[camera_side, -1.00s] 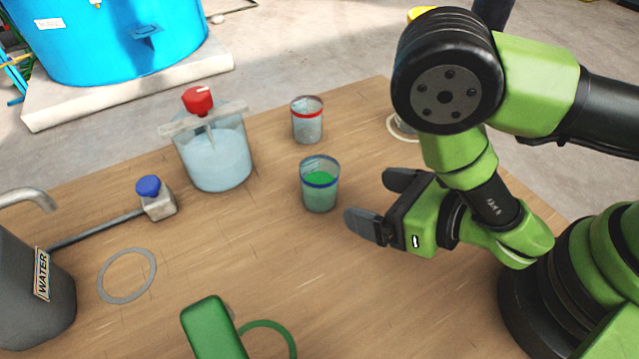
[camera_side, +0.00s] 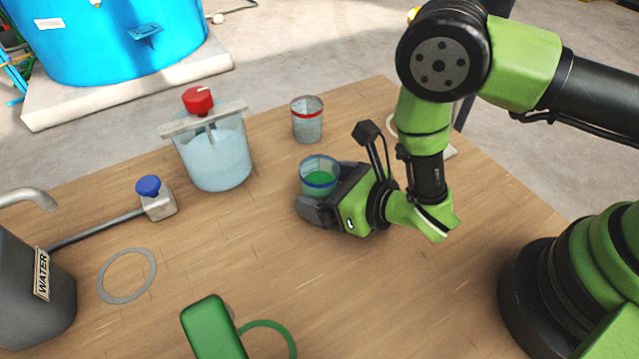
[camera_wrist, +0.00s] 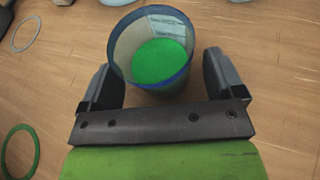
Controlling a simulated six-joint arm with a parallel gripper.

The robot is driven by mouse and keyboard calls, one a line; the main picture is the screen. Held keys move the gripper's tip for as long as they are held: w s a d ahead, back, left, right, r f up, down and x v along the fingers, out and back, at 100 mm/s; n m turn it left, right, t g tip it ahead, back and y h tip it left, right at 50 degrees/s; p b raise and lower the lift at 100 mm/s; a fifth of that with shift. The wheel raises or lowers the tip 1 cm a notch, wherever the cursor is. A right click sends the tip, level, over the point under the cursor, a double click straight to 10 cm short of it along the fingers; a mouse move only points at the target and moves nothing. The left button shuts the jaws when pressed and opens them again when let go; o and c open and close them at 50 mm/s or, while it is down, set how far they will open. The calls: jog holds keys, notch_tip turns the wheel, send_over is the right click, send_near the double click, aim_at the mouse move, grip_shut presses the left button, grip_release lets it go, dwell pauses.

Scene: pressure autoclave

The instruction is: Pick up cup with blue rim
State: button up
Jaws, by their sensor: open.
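The cup with the blue rim (camera_side: 320,173) stands upright on the wooden table and holds green liquid. My gripper (camera_side: 318,195) is open and low around this cup, with the near finger in front of it and the far finger mostly hidden behind it. In the wrist view the blue-rimmed cup (camera_wrist: 152,50) sits between the two fingers of my gripper (camera_wrist: 165,78). A gap shows on the right, and the left finger is very near or touching the cup wall; I cannot tell which.
A red-rimmed cup (camera_side: 307,121) stands behind. A clear vessel with a red knob (camera_side: 215,155) is to the left. A blue-capped valve (camera_side: 155,198), a grey water container (camera_side: 35,290) and a green object (camera_side: 212,328) stand further left and front.

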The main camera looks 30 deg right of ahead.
jog(key=shift+w, duration=0.15)
jog(key=c, duration=1.1)
jog(key=shift+o, duration=0.2)
